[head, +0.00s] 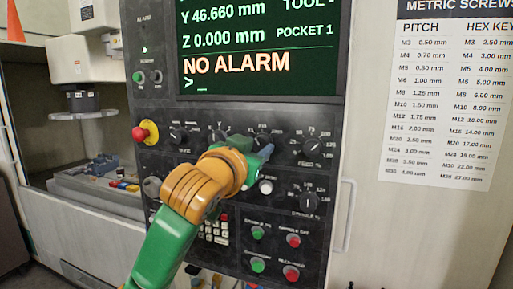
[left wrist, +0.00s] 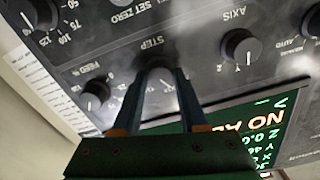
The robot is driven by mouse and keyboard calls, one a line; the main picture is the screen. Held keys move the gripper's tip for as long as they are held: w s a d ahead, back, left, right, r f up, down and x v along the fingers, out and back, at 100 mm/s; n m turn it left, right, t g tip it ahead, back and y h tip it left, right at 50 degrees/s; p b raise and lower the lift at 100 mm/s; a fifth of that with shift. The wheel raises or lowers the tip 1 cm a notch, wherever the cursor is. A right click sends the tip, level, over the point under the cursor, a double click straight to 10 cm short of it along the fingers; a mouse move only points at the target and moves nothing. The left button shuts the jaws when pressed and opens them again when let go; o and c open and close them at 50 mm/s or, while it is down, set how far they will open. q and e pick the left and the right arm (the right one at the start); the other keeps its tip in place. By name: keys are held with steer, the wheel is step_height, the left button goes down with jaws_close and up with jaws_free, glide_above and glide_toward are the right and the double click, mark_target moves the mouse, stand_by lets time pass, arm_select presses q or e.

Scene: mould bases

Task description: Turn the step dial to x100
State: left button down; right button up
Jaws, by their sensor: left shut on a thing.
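The step dial (left wrist: 155,73) is a dark round knob under the "STEP" label in the left wrist view. My left gripper (left wrist: 157,85) is shut on it, with one finger on each side. In the head view my left gripper (head: 264,153) reaches the control panel from below, and it hides most of the step dial (head: 263,138). The dial's pointer and the x100 mark cannot be read in either view. My right gripper is not in view.
The axis dial (head: 219,135) is left of the gripper and the feed dial (head: 310,147) is right of it. A white button (head: 266,187) sits just below. A red emergency stop (head: 140,134) is at the panel's left. The screen (head: 262,50) above reads "NO ALARM".

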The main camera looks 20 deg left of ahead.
arm_select(q)
steer(key=m, duration=1.1)
steer(key=shift+m, duration=1.9)
steer(key=shift+r, duration=0.1)
steer(key=c, duration=0.7)
jaws_free()
steer(key=shift+o, duration=1.3)
steer(key=shift+w+a, duration=0.1)
